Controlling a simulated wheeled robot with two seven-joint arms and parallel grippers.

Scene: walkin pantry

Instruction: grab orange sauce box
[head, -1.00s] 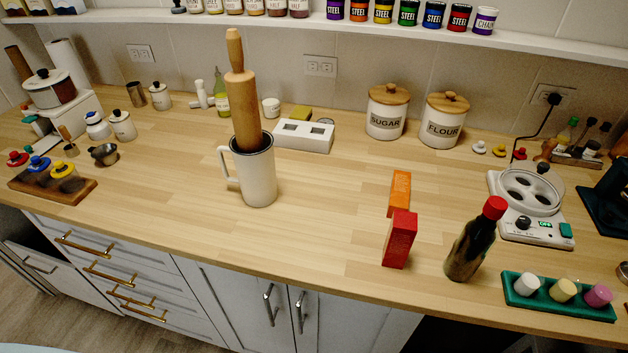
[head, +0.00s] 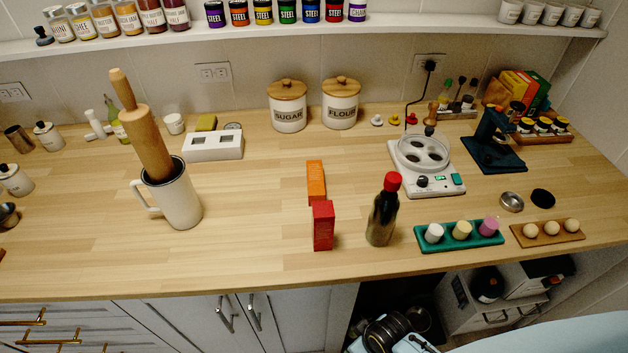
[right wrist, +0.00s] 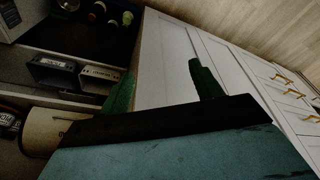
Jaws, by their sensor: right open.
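The orange sauce box (head: 316,181) stands on the wooden counter, behind and slightly left of a red box (head: 323,226) that hides its lower front. A dark bottle with a red cap (head: 382,212) stands to the right of the red box. My right gripper (right wrist: 160,85) shows in the right wrist view with its two green fingers spread apart and nothing between them. It is in front of the white cabinet doors, away from the box.
A white mug with a rolling pin (head: 178,200) stands to the left on the counter (head: 255,235). A green tray (head: 459,244) and a white egg cooker (head: 428,176) are to the right. Sugar (head: 288,110) and flour (head: 340,106) jars stand behind. The counter left of the boxes is clear.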

